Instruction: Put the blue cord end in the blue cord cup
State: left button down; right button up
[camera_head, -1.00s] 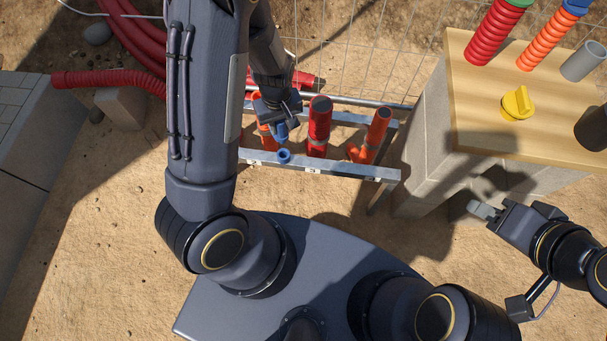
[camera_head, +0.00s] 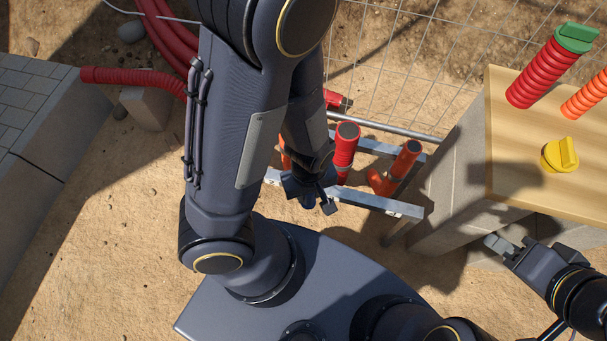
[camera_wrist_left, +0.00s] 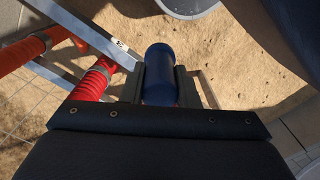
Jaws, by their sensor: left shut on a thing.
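My left gripper (camera_head: 318,197) is in front of the metal rail, close to my base. In the left wrist view it (camera_wrist_left: 158,88) is shut on a dark blue cylinder, which I take to be the blue cord end (camera_wrist_left: 160,72). Its rounded end points away from the wrist, between the two fingers. In the head view the gripper and arm mostly hide it. I cannot make out a blue cord cup in either view. My right gripper (camera_head: 497,244) is at the right, below the wooden table; its finger gap is unclear.
A metal rack (camera_head: 385,205) holds a red tube (camera_head: 345,150) and an orange branched tube (camera_head: 397,170). The wooden table (camera_head: 515,165) at the right bears a green-capped red hose (camera_head: 545,75) and a yellow cap (camera_head: 560,155). A wire fence stands behind.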

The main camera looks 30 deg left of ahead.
pick_arm(q)
jog(key=shift+s+f, duration=0.1)
jog(key=shift+s, duration=0.4)
jog(key=shift+w+a+f, duration=0.15)
jog(key=shift+a+f, duration=0.05)
jog(key=shift+a, duration=0.05)
jog(key=shift+w+a+f+b, duration=1)
jog(key=shift+w+a+f, duration=0.15)
jog(key=shift+w+f, duration=0.8)
jog(key=shift+w+a+f+b, duration=1.05)
jog(key=shift+w+f, duration=0.75)
jog(key=shift+f, duration=0.4)
jog(key=shift+w+a+f+b, duration=0.9)
jog(key=shift+w+a+f, duration=0.35)
jog(key=shift+w+f, duration=0.7)
jog(key=shift+s+f, duration=0.1)
jog(key=shift+f, duration=0.15)
jog(key=c, duration=1.1)
grip_release()
